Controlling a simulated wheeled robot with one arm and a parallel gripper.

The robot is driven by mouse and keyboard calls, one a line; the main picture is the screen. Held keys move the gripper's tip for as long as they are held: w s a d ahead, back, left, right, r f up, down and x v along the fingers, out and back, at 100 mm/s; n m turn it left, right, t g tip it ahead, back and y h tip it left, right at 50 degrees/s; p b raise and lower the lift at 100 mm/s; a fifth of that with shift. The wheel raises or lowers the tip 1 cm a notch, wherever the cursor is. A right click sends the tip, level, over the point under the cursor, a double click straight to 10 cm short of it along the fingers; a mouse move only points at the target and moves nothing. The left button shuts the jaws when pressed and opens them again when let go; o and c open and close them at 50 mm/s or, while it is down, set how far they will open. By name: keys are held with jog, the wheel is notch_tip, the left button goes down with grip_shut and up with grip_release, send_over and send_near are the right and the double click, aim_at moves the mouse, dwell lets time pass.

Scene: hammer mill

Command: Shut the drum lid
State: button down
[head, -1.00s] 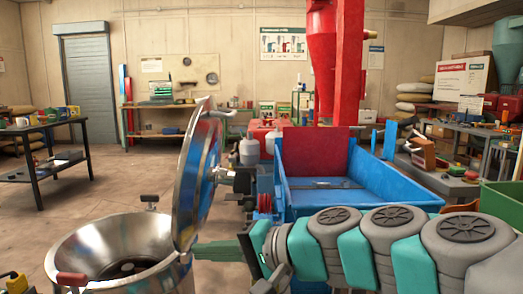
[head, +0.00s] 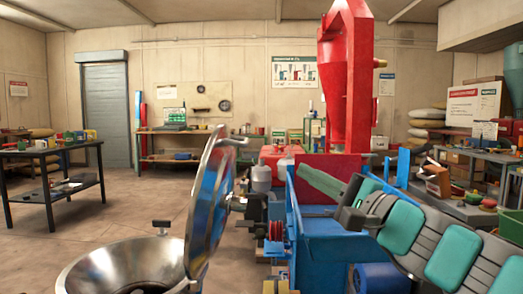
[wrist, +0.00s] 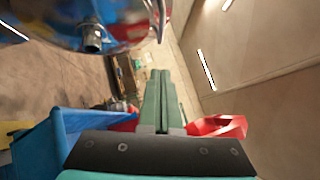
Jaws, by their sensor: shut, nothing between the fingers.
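The drum (head: 90,275) is a shiny steel bowl at the lower left of the head view, with its mouth uncovered. The round metal drum lid (head: 207,205) stands nearly upright at the drum's right side, open. Its handle (head: 236,141) is at the top edge. In the wrist view the shut fingers (wrist: 158,78) point away, and the lid (wrist: 75,14) shows at the upper left.
The blue hopper machine (head: 320,245) with its red tower (head: 347,80) stands right of the lid, close to my arm. A dark table (head: 50,190) is at the left. The floor between table and drum is clear.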

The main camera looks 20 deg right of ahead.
aim_at(216, 129)
jog(key=s+a+x, duration=0.1)
jog(key=a+x, duration=0.1)
jog(key=x, duration=0.9)
jog(key=shift+a+r, duration=0.3)
dwell(0.5)
jog(key=w+a+r+n+p, duration=0.1)
jog(key=a, duration=0.2)
jog(key=w+a+r+n+g+p, duration=0.1)
jog(key=a+r, duration=0.1)
jog(key=a, duration=0.1)
jog(key=w+a+r+n+g+p, duration=0.1)
jog(key=a, duration=0.2)
jog(key=shift+w+a+r+h, duration=0.1)
jog(key=shift+a+r+h, duration=0.2)
jog(key=shift+r, duration=0.05)
jog(key=a, duration=0.2)
jog(key=w+a+f+g, duration=0.1)
jog(key=shift+a+n+p, duration=0.1)
jog(key=shift+n+p, duration=0.25)
jog(key=shift+n, duration=0.05)
